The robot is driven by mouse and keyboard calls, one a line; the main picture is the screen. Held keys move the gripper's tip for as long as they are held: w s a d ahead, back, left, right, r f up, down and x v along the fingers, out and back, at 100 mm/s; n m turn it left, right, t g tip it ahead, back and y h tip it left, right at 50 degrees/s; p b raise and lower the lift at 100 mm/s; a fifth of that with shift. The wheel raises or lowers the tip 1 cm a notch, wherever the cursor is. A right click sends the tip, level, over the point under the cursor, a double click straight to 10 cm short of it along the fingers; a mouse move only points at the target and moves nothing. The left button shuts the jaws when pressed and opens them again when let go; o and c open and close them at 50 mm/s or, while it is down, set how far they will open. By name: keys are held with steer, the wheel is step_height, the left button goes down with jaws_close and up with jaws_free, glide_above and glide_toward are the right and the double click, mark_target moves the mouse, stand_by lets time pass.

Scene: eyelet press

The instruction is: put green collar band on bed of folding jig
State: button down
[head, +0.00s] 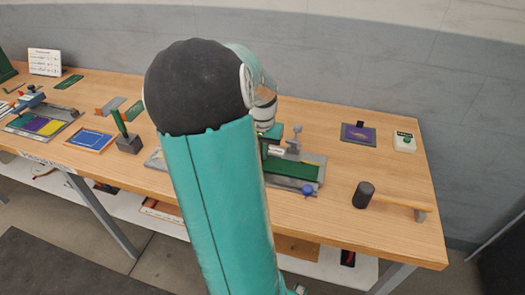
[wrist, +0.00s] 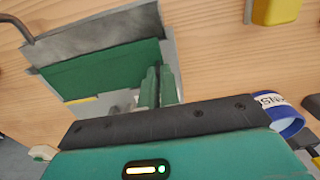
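A dark green flat piece (head: 295,168) lies on a grey metal base (head: 312,184) at the right of the bench, partly hidden by my arm. The same dark green surface (wrist: 105,70) fills the upper left of the wrist view, framed by grey metal. I cannot tell whether it is the jig's bed or the green collar band lying on it. My gripper (wrist: 159,88) is just beside its edge. Its two fingers are close together, and I cannot tell whether something thin is between them.
A hammer (head: 363,195) lies at the bench's right front. A dark framed pad (head: 358,134) and a white box with a green button (head: 404,142) stand behind it. A blue-framed tray (head: 90,138) is on the left. A blue-and-white ring (wrist: 282,112) is close right of my gripper.

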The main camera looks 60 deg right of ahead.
steer(key=shift+f, duration=0.1)
steer(key=c, duration=1.6)
jaws_free()
steer(key=shift+c, duration=0.2)
